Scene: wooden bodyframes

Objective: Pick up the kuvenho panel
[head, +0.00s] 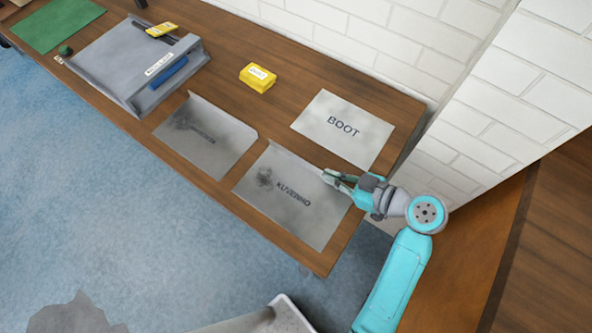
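The kuvenho panel (285,210) is a grey sheet with dark lettering and a dark emblem. It lies near the table's right front corner, with a raised lip along its back edge. My gripper (330,179) reaches in from the right, with its fingertips at the right part of that lip. The fingers look close to the panel, but I cannot tell whether they touch it or are closed on it. My gripper and wrist cover part of the panel's right back corner.
A similar grey panel (200,148) lies just left. A pale BOOT sheet (342,126) lies behind my gripper, near the brick wall (400,40). A yellow box (258,77) stands farther back. A grey tray (112,70) with a blue bar (168,71) is at the left on the wooden table (225,60).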

